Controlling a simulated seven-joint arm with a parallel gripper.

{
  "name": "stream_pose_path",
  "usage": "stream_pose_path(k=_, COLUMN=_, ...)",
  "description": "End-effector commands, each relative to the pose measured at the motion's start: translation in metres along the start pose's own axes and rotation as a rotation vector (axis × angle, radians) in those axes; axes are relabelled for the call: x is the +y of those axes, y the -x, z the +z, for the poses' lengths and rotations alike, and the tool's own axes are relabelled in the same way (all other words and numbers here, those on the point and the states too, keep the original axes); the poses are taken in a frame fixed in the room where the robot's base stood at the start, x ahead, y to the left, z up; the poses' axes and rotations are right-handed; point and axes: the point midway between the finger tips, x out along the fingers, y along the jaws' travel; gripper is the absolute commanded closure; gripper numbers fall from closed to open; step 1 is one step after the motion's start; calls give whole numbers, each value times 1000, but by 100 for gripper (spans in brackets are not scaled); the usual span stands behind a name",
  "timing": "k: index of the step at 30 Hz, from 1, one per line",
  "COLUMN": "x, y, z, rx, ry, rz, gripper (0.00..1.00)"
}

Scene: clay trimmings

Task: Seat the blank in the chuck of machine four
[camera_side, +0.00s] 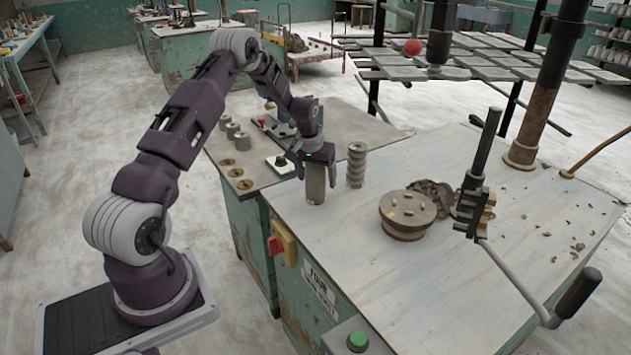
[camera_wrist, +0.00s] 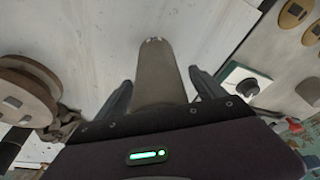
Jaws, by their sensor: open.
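A grey-brown clay cylinder, the blank (camera_side: 315,187), stands upright on the pale top of the machine marked FOUR. My gripper (camera_side: 317,160) is above it, pointing down, with its fingers at the cylinder's upper part. In the wrist view the blank (camera_wrist: 158,75) lies between the two spread fingers of my gripper (camera_wrist: 160,95); whether either finger touches it I cannot tell. A round brown disc with small raised blocks, seemingly the chuck (camera_side: 404,213), sits to the right with its top bare. It shows partly at the left of the wrist view (camera_wrist: 28,90).
A ribbed clay piece (camera_side: 357,165) stands close right of my gripper. Clay trimmings (camera_side: 432,193) lie behind the disc. A lever-handled black tool post (camera_side: 475,190) stands right of it. Several grey cylinders (camera_side: 241,141) stand on the left bench beside yellowish round seats (camera_side: 236,172).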

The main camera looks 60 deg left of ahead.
Motion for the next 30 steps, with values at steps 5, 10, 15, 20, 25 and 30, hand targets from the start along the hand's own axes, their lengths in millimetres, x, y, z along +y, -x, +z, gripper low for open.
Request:
stream_pose_path(k=5, x=0, y=-4, z=0, rx=0, ry=0, rz=0, gripper=20)
stream_pose_path(k=10, x=0, y=-4, z=0, rx=-1, ry=0, rz=0, gripper=36)
stream_pose_path(k=15, x=0, y=-4, z=0, rx=-1, ry=0, rz=0, gripper=70)
stream_pose_path(k=20, x=0, y=-3, z=0, rx=-1, ry=0, rz=0, gripper=100)
stream_pose_path(k=25, x=0, y=-3, z=0, rx=1, ry=0, rz=1, gripper=100)
stream_pose_path(k=30, x=0, y=-2, z=-1, rx=1, ry=0, rz=1, gripper=100)
